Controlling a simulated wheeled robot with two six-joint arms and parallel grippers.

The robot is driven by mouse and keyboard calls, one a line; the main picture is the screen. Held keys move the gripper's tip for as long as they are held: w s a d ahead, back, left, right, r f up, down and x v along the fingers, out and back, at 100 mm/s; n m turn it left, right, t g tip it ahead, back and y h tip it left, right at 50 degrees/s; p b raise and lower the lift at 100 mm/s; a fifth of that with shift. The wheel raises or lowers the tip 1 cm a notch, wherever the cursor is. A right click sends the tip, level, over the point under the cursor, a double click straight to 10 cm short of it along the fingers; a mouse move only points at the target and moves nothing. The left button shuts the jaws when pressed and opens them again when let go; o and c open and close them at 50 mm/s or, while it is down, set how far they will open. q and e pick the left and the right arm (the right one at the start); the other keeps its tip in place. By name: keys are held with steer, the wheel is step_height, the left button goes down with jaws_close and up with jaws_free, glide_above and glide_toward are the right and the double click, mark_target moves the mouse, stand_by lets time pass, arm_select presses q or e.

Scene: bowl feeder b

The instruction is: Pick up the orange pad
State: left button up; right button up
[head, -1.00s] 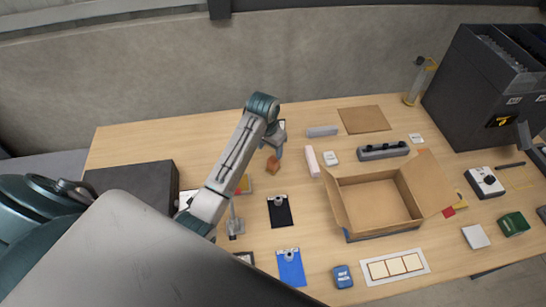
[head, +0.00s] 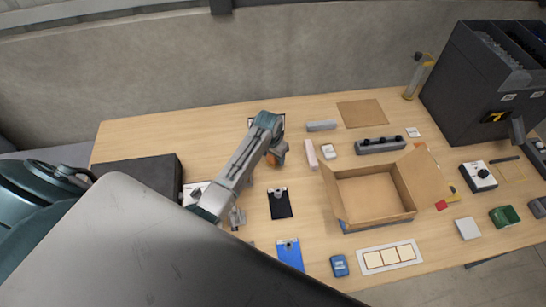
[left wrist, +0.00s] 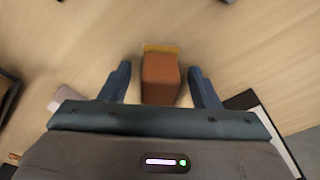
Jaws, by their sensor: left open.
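The orange pad (left wrist: 160,78) is a small orange-brown block with a yellowish far edge. In the left wrist view it stands between the two open fingers of my left gripper (left wrist: 160,68), with a narrow gap showing on each side. In the head view my left gripper (head: 279,150) is over the pad (head: 271,158) and hides part of it. The pad is on the wooden table; I cannot tell how far the fingertips are above the tabletop. My right gripper is not in view.
A black clipboard (head: 280,204) and a blue clipboard (head: 290,254) lie nearer the front. A pink bar (head: 311,154) and a white item (head: 329,151) lie to the right, then an open cardboard box (head: 347,216). A dark case (head: 135,170) stands left. Table behind is mostly clear.

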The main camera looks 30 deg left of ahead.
arm_select(q)
steer(key=shift+r, duration=0.1)
steer(key=c, duration=1.2)
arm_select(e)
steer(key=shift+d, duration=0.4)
arm_select(q)
steer(key=shift+r, duration=0.1)
